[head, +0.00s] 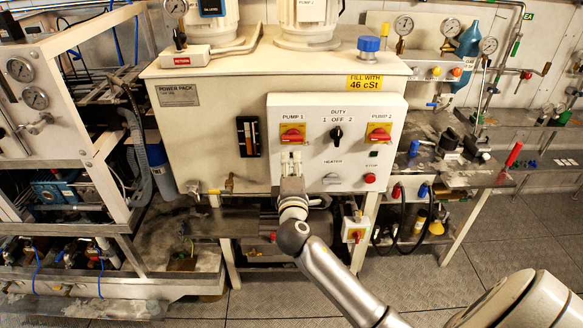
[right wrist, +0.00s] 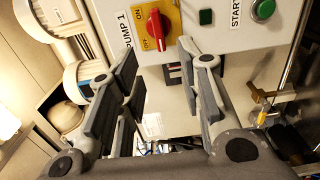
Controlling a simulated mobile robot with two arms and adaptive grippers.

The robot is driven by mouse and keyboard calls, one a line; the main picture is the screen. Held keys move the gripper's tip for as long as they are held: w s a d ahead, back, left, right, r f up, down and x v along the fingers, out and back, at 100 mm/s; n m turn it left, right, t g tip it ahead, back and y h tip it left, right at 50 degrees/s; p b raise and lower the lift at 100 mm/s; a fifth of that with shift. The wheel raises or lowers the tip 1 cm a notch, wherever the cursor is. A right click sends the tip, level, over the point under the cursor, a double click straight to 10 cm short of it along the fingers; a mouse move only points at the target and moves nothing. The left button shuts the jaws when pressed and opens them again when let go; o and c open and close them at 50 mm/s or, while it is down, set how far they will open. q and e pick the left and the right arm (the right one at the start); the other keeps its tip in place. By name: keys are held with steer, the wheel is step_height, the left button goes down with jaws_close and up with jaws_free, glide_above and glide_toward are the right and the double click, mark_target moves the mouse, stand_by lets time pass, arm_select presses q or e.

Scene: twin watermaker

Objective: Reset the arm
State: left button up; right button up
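My right arm (head: 328,268) comes in from the lower right in the head view. Its gripper (head: 291,158) is in front of the white control panel (head: 350,105), below the red PUMP 1 switch (head: 292,135). In the right wrist view the gripper (right wrist: 158,72) has its two fingers spread apart with nothing between them. The red PUMP 1 switch (right wrist: 153,28) on its yellow plate shows beyond the fingers there, apart from them. My left gripper is not in view.
The panel also bears a black duty selector (head: 336,133), a red PUMP 2 switch (head: 379,135) and a red stop button (head: 370,178). A framed rack with gauges (head: 35,97) stands at left. A bench with hoses (head: 460,170) stands at right. Grey floor (head: 410,285) is open in front.

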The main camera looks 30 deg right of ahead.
stand_by(0.6)
